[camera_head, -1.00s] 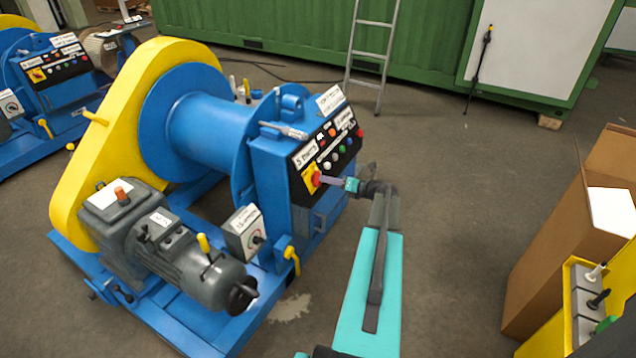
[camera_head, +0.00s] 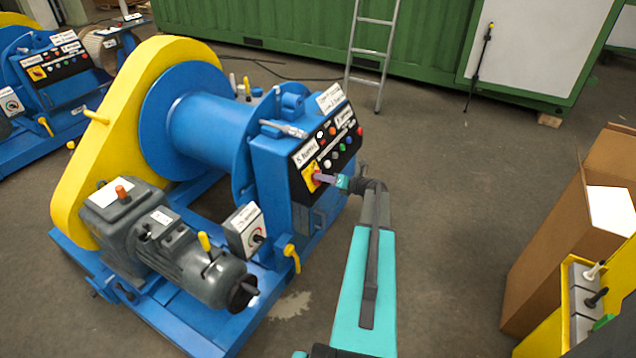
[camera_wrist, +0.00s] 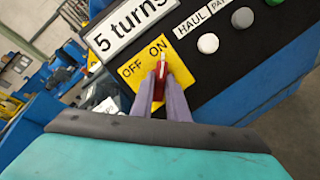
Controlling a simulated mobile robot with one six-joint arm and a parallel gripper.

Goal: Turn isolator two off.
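In the wrist view a red isolator handle (camera_wrist: 159,88) with a white mark sits on a yellow plate (camera_wrist: 178,67) lettered OFF and ON. The white mark points up by the word ON. My gripper (camera_wrist: 160,78) has one finger on each side of the handle, close to it. I cannot tell whether both fingers press on it. In the head view my gripper (camera_head: 322,178) reaches the yellow isolator plate (camera_head: 309,175) at the lower left of the black panel (camera_head: 333,150). The fingers partly hide the handle. No number two is readable beside it.
A "5 turns" label (camera_wrist: 128,27) is above the plate, and push buttons (camera_wrist: 208,43) are to its right. The blue winch (camera_head: 210,130) carries the panel. A small switch box (camera_head: 245,232) is below left. A second winch (camera_head: 45,85) stands far left, cartons (camera_head: 560,240) at right.

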